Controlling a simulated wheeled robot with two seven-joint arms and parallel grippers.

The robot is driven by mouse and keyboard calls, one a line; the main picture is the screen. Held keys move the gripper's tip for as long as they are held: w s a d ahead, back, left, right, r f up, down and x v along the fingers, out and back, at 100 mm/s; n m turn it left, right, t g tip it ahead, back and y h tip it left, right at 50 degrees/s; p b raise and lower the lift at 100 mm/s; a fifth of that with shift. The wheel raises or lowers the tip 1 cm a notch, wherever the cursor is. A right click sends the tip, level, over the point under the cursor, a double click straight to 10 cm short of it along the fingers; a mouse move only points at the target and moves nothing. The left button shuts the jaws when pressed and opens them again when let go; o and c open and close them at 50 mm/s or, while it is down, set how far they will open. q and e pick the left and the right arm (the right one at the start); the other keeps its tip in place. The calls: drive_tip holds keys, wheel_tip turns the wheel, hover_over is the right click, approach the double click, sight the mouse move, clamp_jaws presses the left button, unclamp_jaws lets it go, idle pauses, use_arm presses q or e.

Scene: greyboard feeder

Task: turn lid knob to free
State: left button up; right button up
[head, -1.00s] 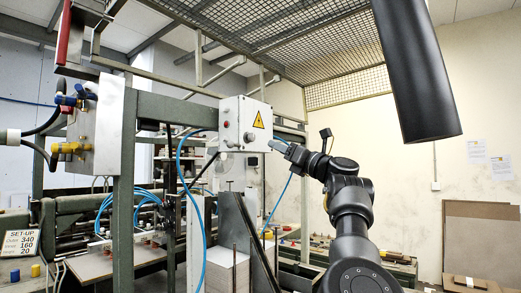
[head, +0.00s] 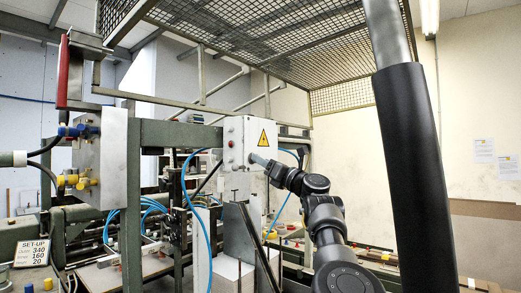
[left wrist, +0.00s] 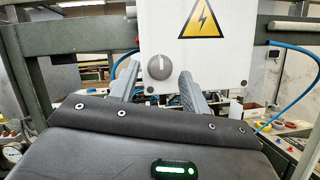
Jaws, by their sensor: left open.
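A grey round knob (left wrist: 159,67) with a light pointer mark sits on the front of a white box (left wrist: 225,70), below a yellow warning sign (left wrist: 201,18). The mark looks roughly upright. My left gripper (left wrist: 159,77) is open, with one finger on each side of the knob in the left wrist view; I cannot tell whether either finger touches it. In the head view my left gripper (head: 256,158) is at the face of the white box (head: 237,150) below the warning sign (head: 264,138), and the knob is hidden there. My right gripper is not in view.
A green machine frame (head: 175,133) carries the box. Blue hoses (head: 202,225) hang around it. A grey box with valves (head: 100,155) is at left, a wire mesh guard (head: 270,35) overhead. A set-up sign (head: 31,253) stands lower left.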

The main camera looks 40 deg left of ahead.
use_arm(q)
drive_tip(key=shift+p+x, duration=0.35)
drive_tip(key=shift+x, duration=0.7)
drive_tip(key=shift+f, duration=0.1)
